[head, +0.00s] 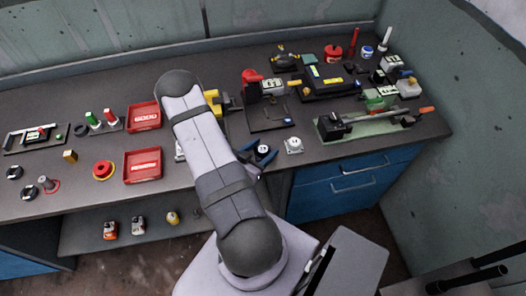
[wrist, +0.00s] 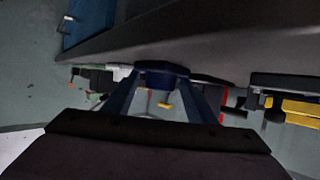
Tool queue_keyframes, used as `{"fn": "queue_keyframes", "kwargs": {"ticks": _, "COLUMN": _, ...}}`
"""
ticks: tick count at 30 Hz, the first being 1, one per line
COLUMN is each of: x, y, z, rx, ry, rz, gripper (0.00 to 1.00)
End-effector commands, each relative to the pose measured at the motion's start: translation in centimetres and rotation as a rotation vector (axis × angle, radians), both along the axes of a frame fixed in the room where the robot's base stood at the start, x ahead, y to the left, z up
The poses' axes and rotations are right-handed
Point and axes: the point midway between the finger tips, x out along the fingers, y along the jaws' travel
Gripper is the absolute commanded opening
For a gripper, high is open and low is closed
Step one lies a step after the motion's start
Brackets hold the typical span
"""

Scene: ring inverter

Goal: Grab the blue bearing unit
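A small blue unit with a round black-and-white centre (head: 263,149) is near the front edge of the workbench in the head view. My gripper (head: 261,157) is right at it, beyond my grey arm. In the wrist view, a dark blue piece (wrist: 162,70) lies across the tips of my gripper (wrist: 162,82). The two dark fingers stand apart, reaching to the left and right ends of that piece. It looks like the blue unit, but dim light hides whether the fingers press on it. A silver-white unit (head: 294,146) stands just to the right in the head view.
Two red trays (head: 143,166) stand to the left. Blue drawers (head: 352,182) are under the bench at right. The wrist view looks upside down.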

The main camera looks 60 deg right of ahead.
Motion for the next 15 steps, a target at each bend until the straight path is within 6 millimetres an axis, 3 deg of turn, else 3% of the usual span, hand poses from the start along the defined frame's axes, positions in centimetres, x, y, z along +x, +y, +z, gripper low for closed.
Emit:
{"fn": "queue_keyframes", "kwargs": {"ticks": 1, "x": 0.0, "y": 0.01, "z": 0.0, "rx": 0.0, "ry": 0.0, "rz": 0.0, "gripper": 0.38}}
{"fn": "queue_keyframes", "kwargs": {"ticks": 6, "x": -0.01, "y": 0.06, "z": -0.06, "rx": 0.003, "ry": 0.0, "rz": 0.0, "gripper": 0.0}}
{"fn": "queue_keyframes", "kwargs": {"ticks": 15, "x": -0.03, "y": 0.09, "z": -0.08, "rx": 0.004, "ry": 0.001, "rz": 0.0, "gripper": 0.0}}
